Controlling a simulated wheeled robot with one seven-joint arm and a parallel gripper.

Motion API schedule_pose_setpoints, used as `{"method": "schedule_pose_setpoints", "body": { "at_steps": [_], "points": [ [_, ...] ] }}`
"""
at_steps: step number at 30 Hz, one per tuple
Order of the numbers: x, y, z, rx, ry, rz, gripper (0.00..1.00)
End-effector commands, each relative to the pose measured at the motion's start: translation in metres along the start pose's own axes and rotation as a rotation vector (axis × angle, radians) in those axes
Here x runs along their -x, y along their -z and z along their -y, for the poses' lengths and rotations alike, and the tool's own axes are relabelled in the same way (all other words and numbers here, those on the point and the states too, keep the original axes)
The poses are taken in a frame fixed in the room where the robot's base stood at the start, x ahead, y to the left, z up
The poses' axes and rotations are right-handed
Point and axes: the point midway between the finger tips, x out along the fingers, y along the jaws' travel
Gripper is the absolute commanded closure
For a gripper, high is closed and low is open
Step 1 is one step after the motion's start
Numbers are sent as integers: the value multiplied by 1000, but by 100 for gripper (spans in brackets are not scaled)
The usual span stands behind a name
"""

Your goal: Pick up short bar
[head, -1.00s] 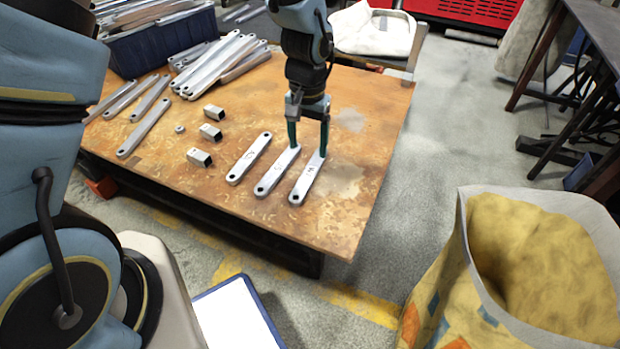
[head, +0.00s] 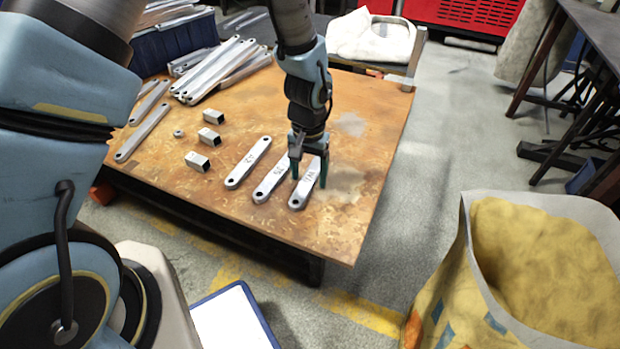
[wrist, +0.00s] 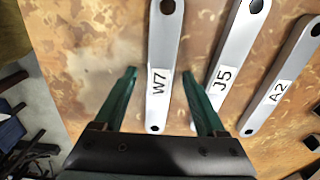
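Three flat grey bars with rounded, holed ends lie side by side on the wooden tabletop. The right bar, labelled W7 (head: 301,195), also shows in the wrist view (wrist: 165,50). The middle bar, labelled J5 (head: 266,190), shows in the wrist view (wrist: 238,45) too. The left bar, labelled A2 (head: 248,163), is at the right in the wrist view (wrist: 283,75). My gripper (head: 309,180) is open, its green fingers on either side of W7 and apart from it. In the wrist view my gripper (wrist: 159,74) has its right finger close beside J5. Fingertip height is hard to tell.
Three square tube pieces (head: 208,136) and a small round part (head: 179,133) lie left of the bars. Longer bars are piled (head: 221,66) behind, near a blue bin (head: 160,48). The tabletop's right side (head: 370,150) is clear. A yellow sack (head: 530,260) stands right.

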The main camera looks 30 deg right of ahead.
Motion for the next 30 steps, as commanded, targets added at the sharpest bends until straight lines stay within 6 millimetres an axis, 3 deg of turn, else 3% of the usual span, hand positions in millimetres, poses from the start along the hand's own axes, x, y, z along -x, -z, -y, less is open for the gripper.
{"method": "schedule_pose_setpoints", "body": {
  "at_steps": [2,18,30],
  "points": [
    [0,0,0,0,0,0,37],
    [0,0,0,0,0,0,98],
    [0,0,0,0,0,0,100]
  ]
}}
